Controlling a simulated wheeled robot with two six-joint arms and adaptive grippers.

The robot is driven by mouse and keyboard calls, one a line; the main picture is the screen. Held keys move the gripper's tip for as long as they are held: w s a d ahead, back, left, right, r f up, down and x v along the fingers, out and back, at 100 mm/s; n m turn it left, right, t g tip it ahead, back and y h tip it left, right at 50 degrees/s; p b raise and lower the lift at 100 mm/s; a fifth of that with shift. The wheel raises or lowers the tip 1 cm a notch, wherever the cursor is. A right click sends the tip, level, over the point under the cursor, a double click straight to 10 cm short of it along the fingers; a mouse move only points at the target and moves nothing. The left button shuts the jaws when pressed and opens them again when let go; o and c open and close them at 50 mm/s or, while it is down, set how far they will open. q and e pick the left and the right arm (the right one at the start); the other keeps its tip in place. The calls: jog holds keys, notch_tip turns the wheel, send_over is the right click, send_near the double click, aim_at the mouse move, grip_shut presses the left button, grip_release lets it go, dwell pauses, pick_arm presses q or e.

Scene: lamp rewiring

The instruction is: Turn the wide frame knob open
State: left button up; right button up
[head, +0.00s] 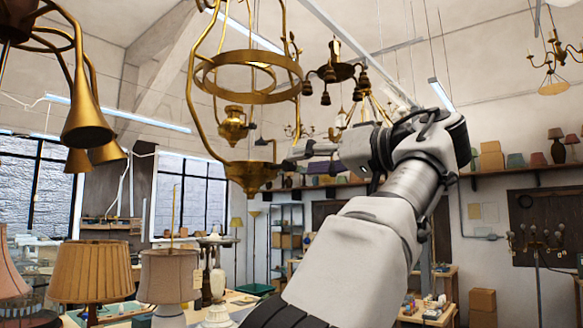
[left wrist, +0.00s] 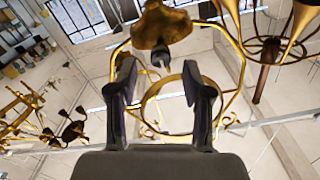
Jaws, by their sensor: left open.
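A wide brass lamp frame (head: 200,78) hangs in the upper middle of the head view, with a broad ring and a brass cup (head: 250,172) at its bottom. My left gripper (head: 288,158) is beside the cup's right side, jaws open. In the left wrist view the brass cup (left wrist: 163,25) is at the top, and a small dark fitting (left wrist: 160,56) stands out from it, between and beyond the open fingers (left wrist: 160,78). The frame's ring (left wrist: 168,84) shows behind. I cannot tell for sure whether the fitting is the knob. My right gripper is out of view.
Brass horn lamps (head: 88,115) hang at the left, and a dark-armed chandelier (head: 335,72) hangs behind the frame. Shaded lamps (head: 92,270) stand on a bench below. A shelf (head: 520,170) runs along the right wall. Open air surrounds the frame's left side.

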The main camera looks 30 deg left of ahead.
aim_at(294, 163)
pick_arm(q)
jog(key=a, duration=0.4)
jog(key=shift+w+a, duration=0.1)
jog(key=shift+a, duration=0.15)
jog(key=shift+d, duration=0.15)
